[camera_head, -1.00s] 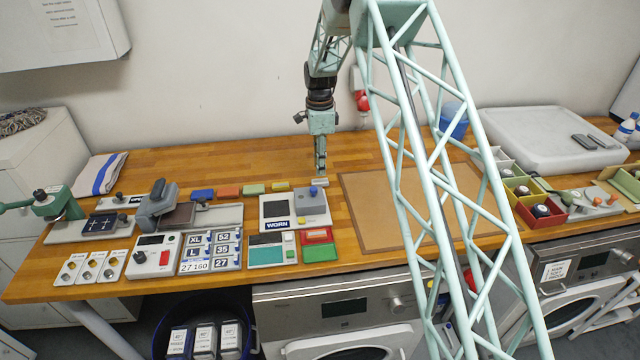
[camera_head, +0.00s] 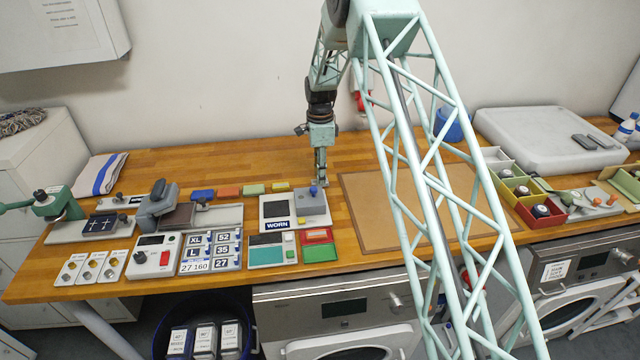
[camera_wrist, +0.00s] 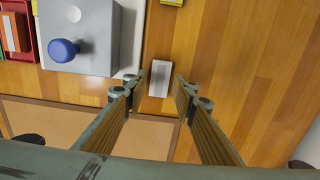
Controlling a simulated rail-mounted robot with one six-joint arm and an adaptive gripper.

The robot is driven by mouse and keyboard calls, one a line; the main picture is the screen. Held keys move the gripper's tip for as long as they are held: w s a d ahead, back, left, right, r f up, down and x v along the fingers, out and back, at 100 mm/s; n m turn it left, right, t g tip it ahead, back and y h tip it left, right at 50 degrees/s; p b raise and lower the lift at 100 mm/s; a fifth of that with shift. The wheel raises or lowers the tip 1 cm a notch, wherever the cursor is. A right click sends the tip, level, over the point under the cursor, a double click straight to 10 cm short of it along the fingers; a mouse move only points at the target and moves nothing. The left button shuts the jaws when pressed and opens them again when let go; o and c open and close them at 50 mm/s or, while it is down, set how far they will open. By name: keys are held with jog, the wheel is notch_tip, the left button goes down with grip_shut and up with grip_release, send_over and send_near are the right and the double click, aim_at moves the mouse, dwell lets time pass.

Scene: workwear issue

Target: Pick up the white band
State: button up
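The white band (camera_wrist: 159,78) is a small pale block on the wooden table, seen in the wrist view between the fingertips of my gripper (camera_wrist: 161,88). Gaps show on both sides of it, so the fingers are open and do not visibly grip it. In the head view my gripper (camera_head: 320,181) points straight down, low over the table. The fingers largely hide the band there.
A grey device with a blue knob (camera_wrist: 63,50) stands close on the left in the wrist view. A yellow band (camera_head: 281,187) and other coloured bands lie in a row to the left. A brown mat (camera_head: 365,205) lies to the right.

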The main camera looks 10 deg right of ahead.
jog(key=shift+f, duration=0.85)
jog(key=shift+c, duration=0.5)
jog(key=c, duration=0.4)
jog(key=shift+o, duration=0.2)
notch_tip(320, 180, up, 10)
jog(key=shift+s, duration=0.1)
dwell(0.7)
